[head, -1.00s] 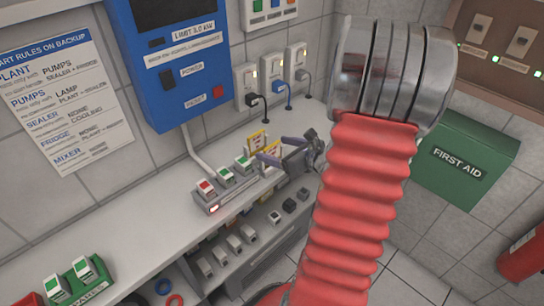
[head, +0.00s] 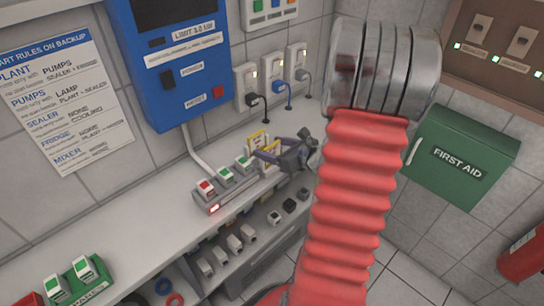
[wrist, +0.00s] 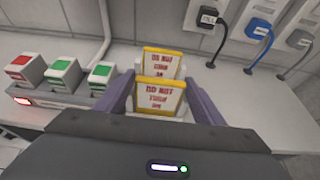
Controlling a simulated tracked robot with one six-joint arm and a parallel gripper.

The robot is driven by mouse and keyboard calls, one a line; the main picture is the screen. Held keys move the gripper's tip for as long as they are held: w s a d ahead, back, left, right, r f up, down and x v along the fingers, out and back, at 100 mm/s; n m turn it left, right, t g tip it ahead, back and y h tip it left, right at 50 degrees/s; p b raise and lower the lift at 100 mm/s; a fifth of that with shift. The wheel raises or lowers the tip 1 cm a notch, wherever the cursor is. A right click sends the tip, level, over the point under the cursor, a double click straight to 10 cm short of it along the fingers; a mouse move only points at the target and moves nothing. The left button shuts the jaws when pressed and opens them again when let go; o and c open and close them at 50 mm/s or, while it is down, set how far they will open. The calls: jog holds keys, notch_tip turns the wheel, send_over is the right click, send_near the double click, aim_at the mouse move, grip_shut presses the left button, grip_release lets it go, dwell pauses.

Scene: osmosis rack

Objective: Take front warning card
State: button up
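Two white warning cards with yellow top edges and red text stand one behind the other on the counter's back part. The front warning card (wrist: 160,97) is upright and faces me in the wrist view; the rear card (wrist: 160,64) shows above it. In the head view the cards (head: 257,141) are small and partly covered by my gripper (head: 272,151). My gripper's two purple fingers (wrist: 160,84) are apart, one on each side of the front card, close to its side edges. Whether they touch it, I cannot tell.
A power strip (head: 212,208) with one red and two green switches lies left of the cards. Plugs with cables (wrist: 262,30) hang on the wall behind and right. A blue panel (head: 175,65) is above.

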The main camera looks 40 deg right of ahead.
jog(key=c, duration=0.7)
jog(key=shift+r, duration=0.15)
jog(key=shift+c, duration=0.2)
jog(key=shift+r, duration=4.85)
